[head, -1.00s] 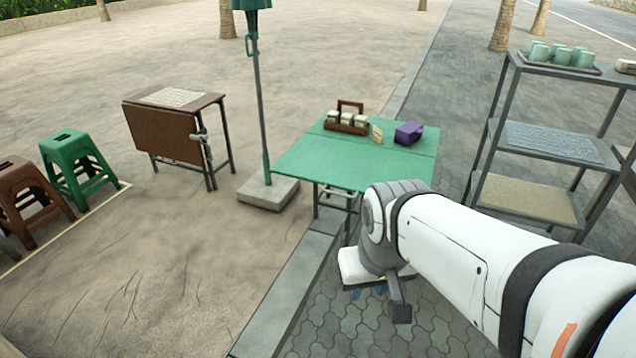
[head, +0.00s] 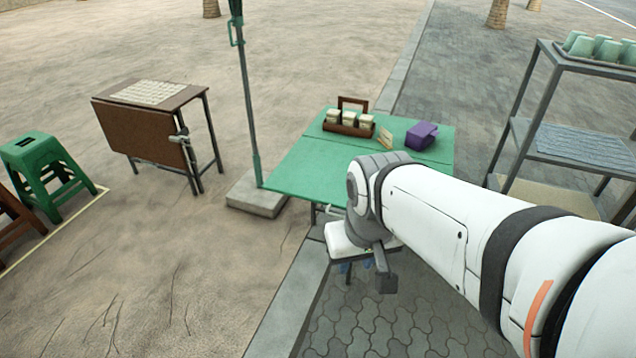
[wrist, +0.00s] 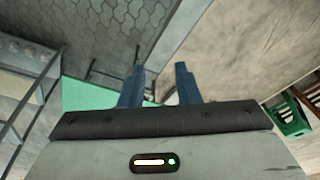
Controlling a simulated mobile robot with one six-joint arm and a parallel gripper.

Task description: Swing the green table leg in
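The green folding table (head: 300,170) stands ahead of me in the head view, its top flat. Its metal leg (head: 318,212) shows only in part below the near edge; my arm hides the rest. My gripper (head: 356,267) is low, on the near side of the table, with blue fingers pointing down. In the wrist view, my gripper (wrist: 160,75) has its two fingers apart with no object held between them. The green tabletop (wrist: 85,96) is at the left there, and a thin dark leg frame (wrist: 100,72) is beside it, apart from the fingers.
On the table are a wooden caddy (head: 348,124) and a purple box (head: 421,135). An umbrella pole (head: 248,100) in a stone base (head: 254,196) stands left of it. A brown folding table (head: 140,130), green stool (head: 42,170) and metal shelf (head: 540,110) stand around. Paving in front is clear.

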